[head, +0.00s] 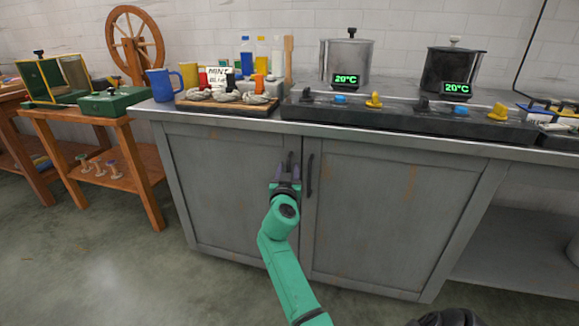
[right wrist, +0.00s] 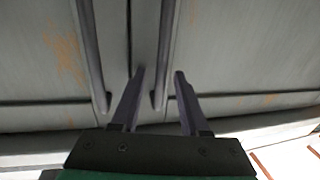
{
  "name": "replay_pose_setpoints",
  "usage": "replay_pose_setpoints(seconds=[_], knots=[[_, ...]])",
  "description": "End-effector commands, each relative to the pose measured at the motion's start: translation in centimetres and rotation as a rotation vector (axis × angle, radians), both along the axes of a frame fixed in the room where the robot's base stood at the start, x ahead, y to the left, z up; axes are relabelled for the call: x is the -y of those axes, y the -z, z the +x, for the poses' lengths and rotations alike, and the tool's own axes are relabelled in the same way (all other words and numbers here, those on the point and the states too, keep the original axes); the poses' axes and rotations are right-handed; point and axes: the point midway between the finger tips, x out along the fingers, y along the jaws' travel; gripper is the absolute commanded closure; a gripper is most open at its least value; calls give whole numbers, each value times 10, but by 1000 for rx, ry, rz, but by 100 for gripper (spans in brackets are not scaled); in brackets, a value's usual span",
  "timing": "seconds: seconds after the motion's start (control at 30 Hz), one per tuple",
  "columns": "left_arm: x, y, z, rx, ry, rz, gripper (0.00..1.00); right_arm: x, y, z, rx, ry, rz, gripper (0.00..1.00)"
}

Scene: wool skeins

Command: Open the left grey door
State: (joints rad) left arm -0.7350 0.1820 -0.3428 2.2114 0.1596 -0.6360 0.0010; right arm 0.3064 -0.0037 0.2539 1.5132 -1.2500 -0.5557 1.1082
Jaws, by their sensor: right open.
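The left grey door (head: 222,185) is shut, flush with the right grey door (head: 385,215) in the cabinet front. Its dark vertical handle (head: 290,157) is near the middle seam, its lower part hidden by my right gripper (head: 287,172). The right gripper is open with fingers pointing at the cabinet. The right wrist view seems turned over: the left door's handle (right wrist: 168,45) is on the right and shows between the two fingers (right wrist: 160,78). I cannot tell whether they touch it. The right door's handle (right wrist: 90,55) is outside the fingers. My left gripper is not in view.
The countertop (head: 160,110) overhangs the doors and carries a dark burner unit (head: 400,122), two pots and a tray of skeins (head: 228,104). A wooden table (head: 105,122) stands left of the cabinet. The floor (head: 130,275) before the left door is clear except for my arm.

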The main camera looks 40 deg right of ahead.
Motion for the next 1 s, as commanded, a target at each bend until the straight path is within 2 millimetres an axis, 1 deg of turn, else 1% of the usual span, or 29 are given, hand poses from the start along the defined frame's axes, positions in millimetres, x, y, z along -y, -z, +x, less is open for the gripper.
replay_pose_setpoints(seconds=[0.03,0.07,0.1,0.13,0.17,1.0], knots=[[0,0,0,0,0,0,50,0,0,0,0,0,0,55],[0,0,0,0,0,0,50,0,0,0,0,0,0,67],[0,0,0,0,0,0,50,0,0,0,0,0,0,82],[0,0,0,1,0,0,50,0,0,0,0,0,0,94],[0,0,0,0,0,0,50,0,0,0,0,0,0,100],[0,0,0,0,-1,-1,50,0,0,0,0,-1,0,100]])
